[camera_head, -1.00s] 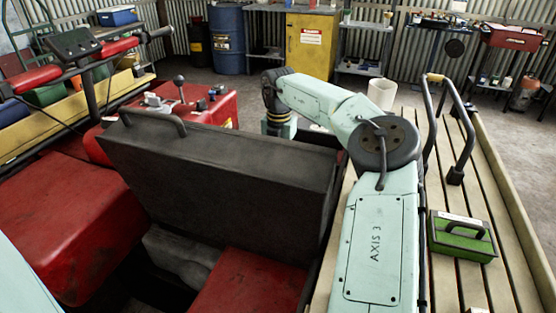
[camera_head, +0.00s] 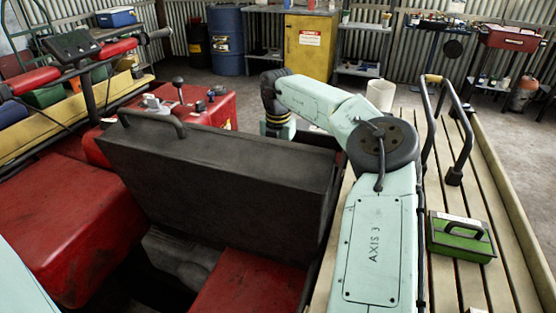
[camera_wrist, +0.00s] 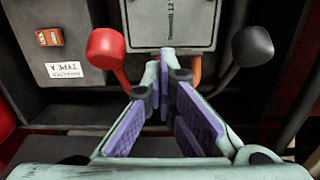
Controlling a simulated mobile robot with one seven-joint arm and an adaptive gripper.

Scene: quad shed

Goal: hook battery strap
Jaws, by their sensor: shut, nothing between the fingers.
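In the wrist view my gripper (camera_wrist: 159,72) is shut and empty, its purple-padded fingers pointing up the picture toward a grey panel or case (camera_wrist: 170,25) with dark markings. A red-capped part (camera_wrist: 106,47) stands left of the fingers and a black-capped part (camera_wrist: 252,47) right of them. A small orange piece (camera_wrist: 195,70) shows just right of the fingertips, partly hidden; I cannot tell whether it belongs to the strap. No strap or hook can be made out for certain. In the head view the raised dark seat (camera_head: 220,175) hides my gripper.
Red bodywork (camera_head: 75,220) surrounds the bay. A green box (camera_head: 461,238) sits on the slatted deck (camera_head: 500,285) at right.

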